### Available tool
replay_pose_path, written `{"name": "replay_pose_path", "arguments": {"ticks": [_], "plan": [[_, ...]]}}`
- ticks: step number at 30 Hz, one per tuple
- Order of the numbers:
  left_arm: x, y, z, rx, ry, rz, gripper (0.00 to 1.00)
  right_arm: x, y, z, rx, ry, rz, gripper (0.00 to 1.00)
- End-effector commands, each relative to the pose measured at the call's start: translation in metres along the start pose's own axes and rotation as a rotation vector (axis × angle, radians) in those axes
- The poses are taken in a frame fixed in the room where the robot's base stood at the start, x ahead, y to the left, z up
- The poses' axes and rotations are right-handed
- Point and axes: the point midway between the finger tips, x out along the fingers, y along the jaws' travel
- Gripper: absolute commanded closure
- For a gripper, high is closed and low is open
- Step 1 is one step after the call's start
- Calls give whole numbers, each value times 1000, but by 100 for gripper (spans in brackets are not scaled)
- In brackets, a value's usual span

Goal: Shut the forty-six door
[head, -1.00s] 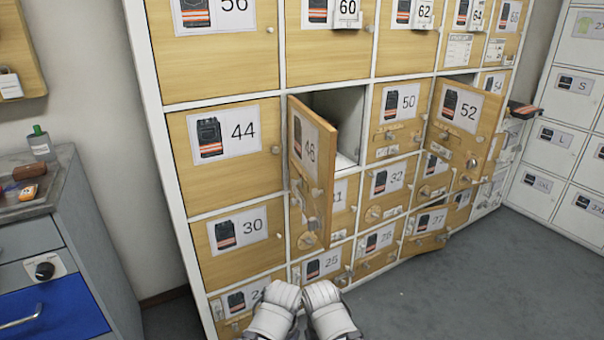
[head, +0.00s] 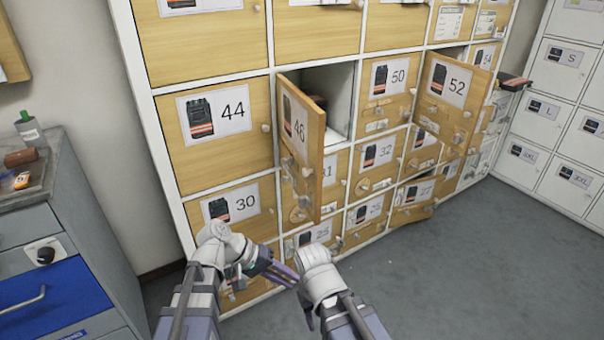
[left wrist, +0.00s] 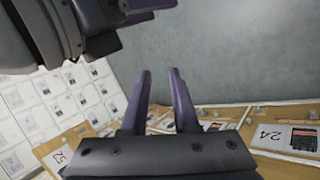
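The forty-six door (head: 300,145) stands open in the head view, swung out from its left edge. My left gripper (head: 283,272) is below the door, near the thirty door, apart from the forty-six door. In the left wrist view its two purple fingers (left wrist: 162,90) are spread with nothing between them. My right wrist (head: 318,275) is to its right, below the door; its fingers are hidden in the head view. Part of the right gripper seems to show dark in the left wrist view.
The fifty-two door (head: 445,100) also stands open to the right, and a lower door (head: 412,213) is ajar. The forty-four door (head: 215,115) is shut. A grey cabinet with a blue drawer (head: 50,300) stands at left. Grey floor (head: 450,290) is clear at right.

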Motion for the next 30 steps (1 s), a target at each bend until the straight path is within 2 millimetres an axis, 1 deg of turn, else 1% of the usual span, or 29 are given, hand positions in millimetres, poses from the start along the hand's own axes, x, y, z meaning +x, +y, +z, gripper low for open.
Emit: {"name": "replay_pose_path", "arguments": {"ticks": [1,2,3,5,6,7,9,12,13,16,20,25,30], "plan": [[-26,15,-18,-33,44,108,79,-12,1,1,0,0,-1,50],[-39,24,-26,-47,67,174,82,-14,1,1,0,0,-1,50],[-57,33,-37,-64,99,257,86,-18,2,1,0,0,-1,50],[-85,45,-51,-85,146,373,93,-23,2,1,1,0,-2,50],[-104,52,-60,-96,176,445,98,-26,2,2,1,0,-2,50],[-117,56,-65,-102,197,493,100,-28,2,2,1,0,-2,50],[-146,63,-75,-113,240,592,100,-32,3,2,1,0,-3,50],[-177,69,-84,-121,284,693,100,-35,3,2,1,0,-3,50],[-183,70,-86,-121,293,715,100,-36,3,2,1,0,-3,50],[-197,72,-89,-123,313,759,100,-37,3,2,1,0,-3,50],[-200,73,-90,-123,318,773,100,-36,3,2,1,0,-3,50],[-192,80,-93,-123,316,771,100,-36,3,2,1,0,-3,50],[-172,100,-102,-121,313,771,100,-36,3,2,1,0,-3,50]]}}
